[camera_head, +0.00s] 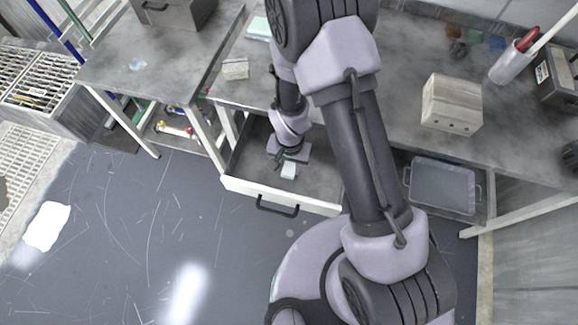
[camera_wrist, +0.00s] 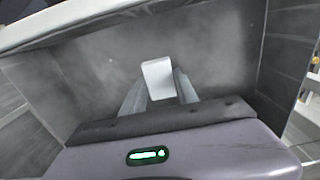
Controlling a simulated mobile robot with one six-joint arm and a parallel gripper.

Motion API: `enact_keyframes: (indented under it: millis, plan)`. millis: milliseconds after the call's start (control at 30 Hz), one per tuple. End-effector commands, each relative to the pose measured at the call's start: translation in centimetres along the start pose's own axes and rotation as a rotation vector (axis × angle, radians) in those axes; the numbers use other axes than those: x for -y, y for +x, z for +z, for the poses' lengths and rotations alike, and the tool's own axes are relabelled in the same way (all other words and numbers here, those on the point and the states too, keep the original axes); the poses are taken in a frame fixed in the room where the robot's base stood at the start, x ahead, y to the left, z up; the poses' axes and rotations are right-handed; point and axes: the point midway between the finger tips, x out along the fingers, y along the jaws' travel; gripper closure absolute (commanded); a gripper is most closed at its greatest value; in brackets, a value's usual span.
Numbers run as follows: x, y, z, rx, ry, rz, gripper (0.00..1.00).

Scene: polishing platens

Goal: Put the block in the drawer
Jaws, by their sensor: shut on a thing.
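The drawer (camera_head: 235,184) is pulled open under the workbench, with a white front and a black handle (camera_head: 277,206). My gripper (camera_head: 288,162) reaches down into the open drawer space from above. It is shut on a small white block (camera_head: 289,171). In the wrist view, the block (camera_wrist: 158,78) sits between the two grey fingers (camera_wrist: 160,96), with the grey drawer floor (camera_wrist: 90,80) behind it. I cannot tell whether the block touches the floor. Part of the drawer's right side is hidden behind my arm in the head view.
A wooden block-like box (camera_head: 452,104) stands on the workbench at right, beside a cup (camera_head: 508,68) with tools. A grey tray (camera_head: 442,187) sits on the shelf below. A small stack (camera_head: 235,69) lies on the bench at left. The floor before the drawer is clear.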

Motion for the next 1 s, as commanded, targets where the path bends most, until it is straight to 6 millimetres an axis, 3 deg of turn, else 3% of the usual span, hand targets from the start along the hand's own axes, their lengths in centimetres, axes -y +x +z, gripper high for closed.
enact_keyframes:
  millis: [33,367,400,500,800,867,1000]
  plan:
    - [0.0,0.8,0.0,0.000,0.000,0.000,1.00]
    - [0.0,1.0,0.0,-0.001,0.001,-0.001,1.00]
    - [0.0,0.8,0.0,-0.001,0.001,-0.001,0.56]
    - [0.0,0.8,0.0,-0.001,0.001,-0.001,0.42]
    - [0.0,0.4,0.0,-0.001,0.002,-0.001,0.42]
    - [0.1,-0.5,-0.1,-0.002,0.002,-0.002,0.42]
    - [0.1,-4.7,-0.1,-0.004,0.003,-0.003,0.42]
